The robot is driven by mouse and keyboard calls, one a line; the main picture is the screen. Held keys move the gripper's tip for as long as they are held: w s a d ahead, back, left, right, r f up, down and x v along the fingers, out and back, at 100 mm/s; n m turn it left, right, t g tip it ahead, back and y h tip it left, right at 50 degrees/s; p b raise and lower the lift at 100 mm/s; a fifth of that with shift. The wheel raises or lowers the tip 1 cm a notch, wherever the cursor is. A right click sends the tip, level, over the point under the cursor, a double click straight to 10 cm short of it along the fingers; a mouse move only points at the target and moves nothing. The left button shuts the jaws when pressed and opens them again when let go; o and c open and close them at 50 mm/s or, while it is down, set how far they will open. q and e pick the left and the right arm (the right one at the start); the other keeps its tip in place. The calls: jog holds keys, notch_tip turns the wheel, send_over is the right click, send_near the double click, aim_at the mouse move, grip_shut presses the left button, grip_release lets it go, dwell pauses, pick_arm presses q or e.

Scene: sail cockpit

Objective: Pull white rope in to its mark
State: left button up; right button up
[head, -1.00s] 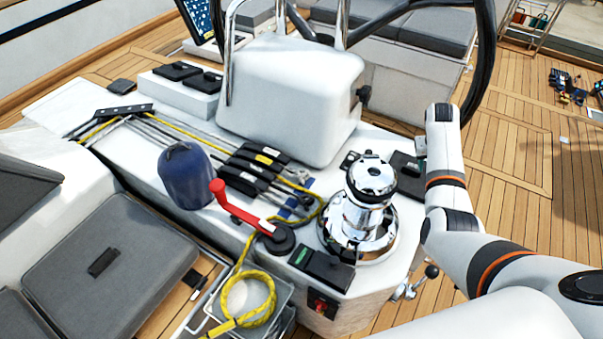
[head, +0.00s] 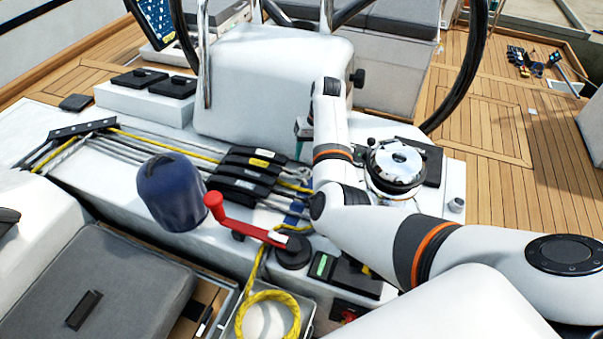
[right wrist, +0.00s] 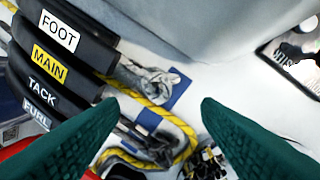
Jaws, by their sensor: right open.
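Several pale grey-white ropes (head: 165,152) run beside a yellow rope along the white deck to the black clutches (head: 247,178). In the right wrist view the clutch levers are labelled FOOT (right wrist: 60,31), MAIN, TACK and FURL. A whitish rope (right wrist: 150,78) comes out at the FOOT clutch; a yellow rope (right wrist: 180,123) comes out below it. My right gripper (right wrist: 160,104) is open, its green fingers apart above these ropes, holding nothing. In the head view its fingers (head: 303,128) show partly behind my forearm. I cannot make out a mark on the white rope. My left gripper is out of view.
A chrome winch (head: 396,165) stands right of my right arm. A red-handled crank (head: 240,221), a blue-covered drum (head: 172,192) and a coil of yellow rope (head: 268,318) are in front. The white pedestal (head: 270,85) and wheel (head: 470,70) stand behind.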

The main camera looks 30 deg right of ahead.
aim_at(305, 171)
jog(key=f, duration=0.4)
jog(key=shift+a, duration=0.4)
jog(key=f, duration=0.2)
jog(key=f+b, duration=0.1)
jog(key=shift+w+a+f, duration=0.25)
jog(key=shift+a+f, duration=0.1)
jog(key=shift+a, duration=0.05)
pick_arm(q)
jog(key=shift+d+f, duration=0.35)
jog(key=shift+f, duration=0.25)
pick_arm(e)
jog(key=shift+a+f, duration=0.1)
jog(key=shift+f, duration=0.45)
